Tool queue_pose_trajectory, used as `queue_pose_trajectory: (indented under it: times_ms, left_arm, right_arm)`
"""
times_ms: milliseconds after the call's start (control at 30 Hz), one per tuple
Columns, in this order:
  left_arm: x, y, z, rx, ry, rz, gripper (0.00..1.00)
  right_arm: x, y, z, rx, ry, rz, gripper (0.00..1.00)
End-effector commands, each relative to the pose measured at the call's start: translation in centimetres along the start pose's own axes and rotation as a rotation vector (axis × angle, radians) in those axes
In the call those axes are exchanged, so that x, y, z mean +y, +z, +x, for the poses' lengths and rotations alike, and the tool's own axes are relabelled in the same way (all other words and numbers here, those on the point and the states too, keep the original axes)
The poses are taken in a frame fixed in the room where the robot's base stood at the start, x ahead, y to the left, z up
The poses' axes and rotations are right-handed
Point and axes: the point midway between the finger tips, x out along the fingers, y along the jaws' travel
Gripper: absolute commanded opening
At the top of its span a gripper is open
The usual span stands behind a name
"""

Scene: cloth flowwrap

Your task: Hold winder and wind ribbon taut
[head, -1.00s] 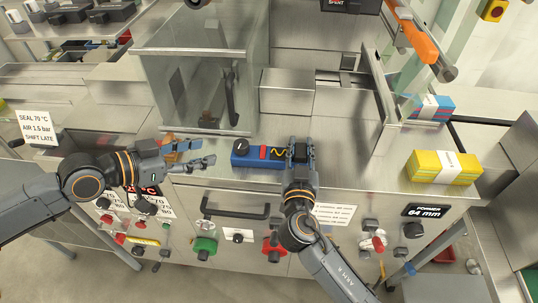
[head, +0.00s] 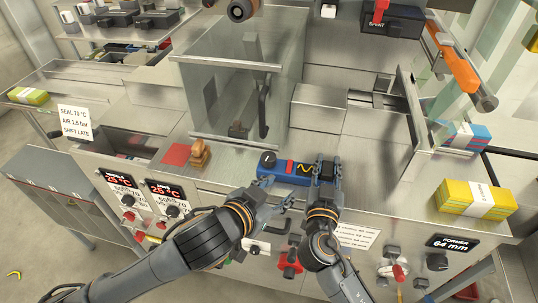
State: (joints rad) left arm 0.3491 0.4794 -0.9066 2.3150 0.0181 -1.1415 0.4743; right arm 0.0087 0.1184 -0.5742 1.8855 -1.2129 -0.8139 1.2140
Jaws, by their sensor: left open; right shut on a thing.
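A blue box (head: 283,173) lies on the steel worktop, with a black knob at its left end, a red block in the middle and a yellow wavy line on a dark panel at its right. I cannot tell for sure whether it is the winder, and I make out no separate ribbon. My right gripper (head: 327,170) is shut at the box's right end; its fingers hide what they grip. My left gripper (head: 278,192) is open, just in front of the box's near side; I cannot tell whether it touches.
A brown stamp-like block (head: 200,154) and a red pad (head: 176,154) lie to the left. A clear-walled enclosure (head: 225,100) stands behind. Yellow banded packs (head: 475,198) and a blue-red pack (head: 465,136) lie at right. Knobs and displays line the front panel.

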Motion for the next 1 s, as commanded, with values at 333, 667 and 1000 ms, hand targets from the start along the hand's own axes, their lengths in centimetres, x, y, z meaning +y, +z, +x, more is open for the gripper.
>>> queue_pose_trajectory:
  times_ms: [333,667,1000]
  left_arm:
    - [-3.5,-1.5,-2.8,0.045,-0.311,-0.283,0.46]
    - [-5.3,-1.5,-0.1,0.05,-0.349,-0.306,0.46]
    - [-7.4,-1.5,6.0,0.049,-0.346,-0.306,0.46]
  right_arm:
    - [0.0,0.0,0.0,0.001,0.0,0.0,0.0]
    - [0.0,-0.1,0.0,0.001,0.0,0.001,0.0]
    - [0.0,-0.1,0.0,0.001,0.0,0.0,0.0]
